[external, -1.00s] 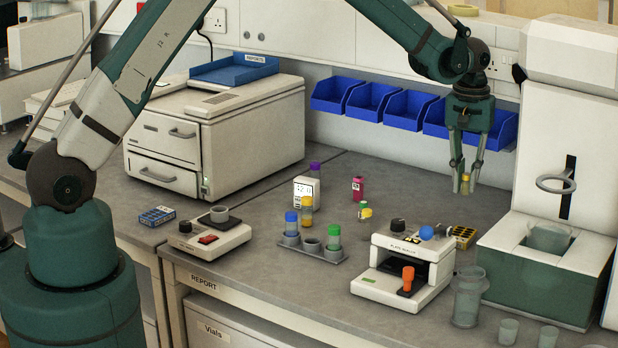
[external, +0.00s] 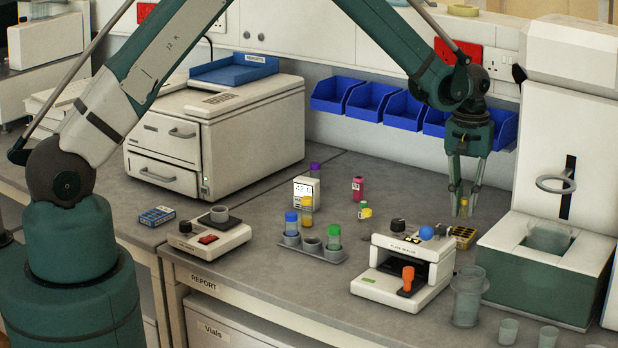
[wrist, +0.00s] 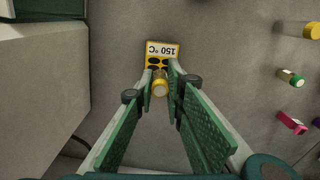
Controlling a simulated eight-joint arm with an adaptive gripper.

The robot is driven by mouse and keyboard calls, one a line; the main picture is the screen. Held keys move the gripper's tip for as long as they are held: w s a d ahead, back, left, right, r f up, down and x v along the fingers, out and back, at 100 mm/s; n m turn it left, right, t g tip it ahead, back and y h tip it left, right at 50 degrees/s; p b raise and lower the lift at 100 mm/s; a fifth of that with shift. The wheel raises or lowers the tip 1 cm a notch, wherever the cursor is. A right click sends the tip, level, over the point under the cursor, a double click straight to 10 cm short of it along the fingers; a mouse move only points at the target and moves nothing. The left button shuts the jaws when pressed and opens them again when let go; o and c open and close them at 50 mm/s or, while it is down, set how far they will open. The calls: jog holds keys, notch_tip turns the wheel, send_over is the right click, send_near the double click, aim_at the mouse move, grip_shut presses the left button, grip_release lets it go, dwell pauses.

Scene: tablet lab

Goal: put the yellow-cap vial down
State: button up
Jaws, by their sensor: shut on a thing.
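My gripper (external: 464,213) is shut on the yellow-cap vial (external: 464,206), whose cap shows between the fingers in the wrist view (wrist: 160,88). The vial hangs roughly upright, fingers on both sides of it. Just below it in the external view is a yellow block with dark holes (external: 464,238), partly hidden by the plate sealer. In the wrist view this block (wrist: 172,48) bears a "150 °C" label and lies just beyond the cap. The vial appears to be above the bench; its exact height over the block is hard to tell.
The plate sealer (external: 375,289) stands in front of the block, left of a white and green machine (external: 540,275). A grey rack (external: 330,255) holds blue-cap and green-cap vials. Blue bins (external: 407,108) hang behind.

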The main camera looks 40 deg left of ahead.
aim_at(466, 219)
jog(key=shift+f, duration=0.2)
jog(key=shift+f, duration=1.75)
jog(key=shift+f, duration=0.2)
jog(key=o, duration=0.7)
jog(key=shift+r+p, duration=0.25)
jog(key=shift+p, duration=0.05)
jog(key=shift+r+b, duration=0.7)
jog(key=shift+r, duration=5.25)
jog(key=shift+a+r, duration=0.1)
jog(key=shift+a, duration=0.05)
